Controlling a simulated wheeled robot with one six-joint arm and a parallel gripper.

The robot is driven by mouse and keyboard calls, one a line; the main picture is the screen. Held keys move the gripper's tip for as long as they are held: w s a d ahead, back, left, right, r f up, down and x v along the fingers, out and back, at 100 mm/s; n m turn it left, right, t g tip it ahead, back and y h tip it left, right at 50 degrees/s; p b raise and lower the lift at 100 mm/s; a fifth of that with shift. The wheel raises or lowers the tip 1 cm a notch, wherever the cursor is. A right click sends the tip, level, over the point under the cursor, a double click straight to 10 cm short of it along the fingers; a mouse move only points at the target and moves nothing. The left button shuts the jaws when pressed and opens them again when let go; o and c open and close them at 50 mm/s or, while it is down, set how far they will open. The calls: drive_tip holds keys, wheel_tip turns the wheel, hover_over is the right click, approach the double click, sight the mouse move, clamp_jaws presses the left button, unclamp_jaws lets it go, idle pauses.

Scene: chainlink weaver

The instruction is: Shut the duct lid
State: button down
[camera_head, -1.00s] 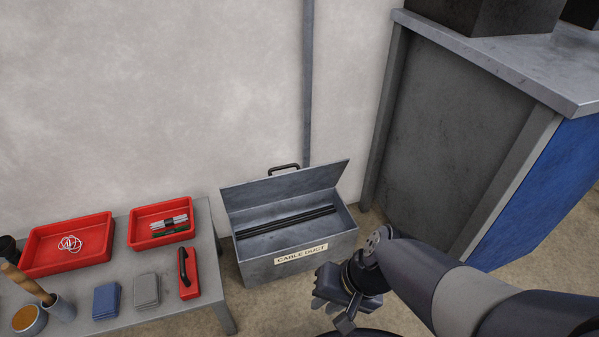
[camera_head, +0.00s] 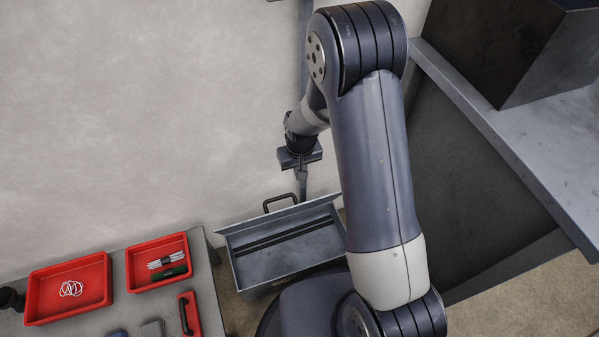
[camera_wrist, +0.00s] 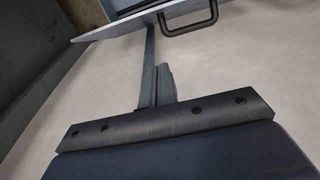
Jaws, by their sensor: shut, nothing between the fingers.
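The cable duct is a grey metal box (camera_head: 290,258) on the floor against the wall. Its lid (camera_head: 278,221) stands open at the back, with a dark handle (camera_head: 281,202) on its upper edge. Two dark bars lie across the inside. In the wrist view the lid (camera_wrist: 150,20) and handle (camera_wrist: 190,18) show at the top. My gripper (camera_head: 302,190) is shut and empty, above and behind the raised lid near the wall, right of the handle. In the wrist view its fingers (camera_wrist: 157,85) are together. My arm covers the box's right end.
A grey table at left holds a red tray with white rings (camera_head: 68,288), a red tray with white and green items (camera_head: 158,262), and a red handled tool (camera_head: 188,314). A grey bench (camera_head: 530,150) with a dark box (camera_head: 510,50) stands at right.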

drive_tip(key=f+b, duration=0.1)
drive_tip(key=f, duration=0.2)
drive_tip(key=s+f+b, duration=0.1)
drive_tip(key=f, duration=0.3)
drive_tip(key=f+b, duration=0.1)
drive_tip(key=f, duration=0.3)
drive_tip(key=shift+s+d, duration=0.15)
drive_tip(key=shift+s, duration=0.05)
drive_tip(key=shift+s+d+f, duration=0.15)
drive_tip(key=shift+s+f, duration=0.05)
drive_tip(key=shift+s, duration=0.25)
drive_tip(key=shift+f+b, duration=0.1)
drive_tip(key=shift+b, duration=0.25)
